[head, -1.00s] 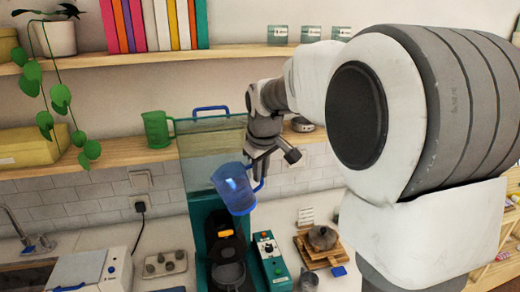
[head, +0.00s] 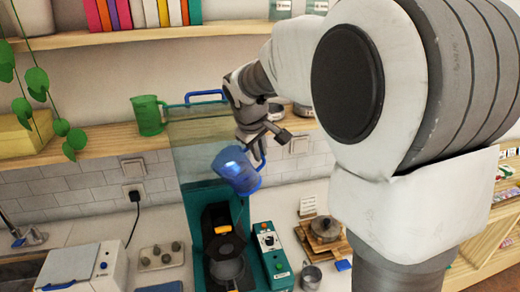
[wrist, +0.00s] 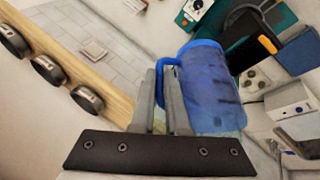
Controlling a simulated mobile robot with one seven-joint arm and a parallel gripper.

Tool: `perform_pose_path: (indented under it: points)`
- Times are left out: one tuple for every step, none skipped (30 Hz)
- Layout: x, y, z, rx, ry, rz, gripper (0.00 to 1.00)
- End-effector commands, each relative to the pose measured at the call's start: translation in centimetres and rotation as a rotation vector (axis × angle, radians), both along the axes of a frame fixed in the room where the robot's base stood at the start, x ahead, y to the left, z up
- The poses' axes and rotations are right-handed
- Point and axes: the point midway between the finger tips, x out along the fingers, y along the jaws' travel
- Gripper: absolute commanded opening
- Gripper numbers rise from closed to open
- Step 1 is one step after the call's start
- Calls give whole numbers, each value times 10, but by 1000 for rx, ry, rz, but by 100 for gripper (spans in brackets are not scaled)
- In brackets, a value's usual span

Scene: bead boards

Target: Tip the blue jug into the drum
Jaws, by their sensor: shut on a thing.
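The blue jug (head: 236,170) hangs in the air, tilted, above the teal machine. My gripper (head: 258,148) is shut on its handle, at the jug's upper right. In the wrist view the two fingers (wrist: 163,92) close on the handle beside the translucent blue body of the jug (wrist: 208,90). A dark, grey-rimmed drum (head: 226,262) sits low in the teal machine, below the jug. The jug's contents and the inside of the drum cannot be made out.
A clear panel with a blue top handle (head: 206,96) stands behind the jug. A green jug (head: 148,116) is on the shelf. A teal control box (head: 271,252) is right of the drum, with a metal cup (head: 311,275) and a lidded pot (head: 324,229) farther right.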

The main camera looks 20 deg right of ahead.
Motion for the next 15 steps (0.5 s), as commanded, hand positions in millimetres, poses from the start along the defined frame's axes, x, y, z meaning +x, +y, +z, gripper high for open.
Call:
perform_pose_path:
  points:
    - [0,2,-4,-23,-5,4,0]
    - [0,2,-5,-36,-8,3,0]
    - [0,2,-6,-54,-13,4,0]
    - [0,3,-5,-63,-13,3,0]
    - [0,3,-5,-73,-14,4,0]
    - [0,3,-4,-82,-16,3,0]
    - [0,3,-4,-92,-17,3,0]
    - [0,4,-4,-101,-18,4,0]
    - [0,5,-3,-114,-19,4,0]
    - [0,5,-2,-123,-22,4,0]
    - [0,5,-2,-131,-23,4,0]
    - [0,5,-1,-145,-25,3,0]
    - [0,6,0,-153,-27,2,0]
    - [0,6,0,-162,-30,2,0]
    - [0,7,1,-175,-33,3,0]
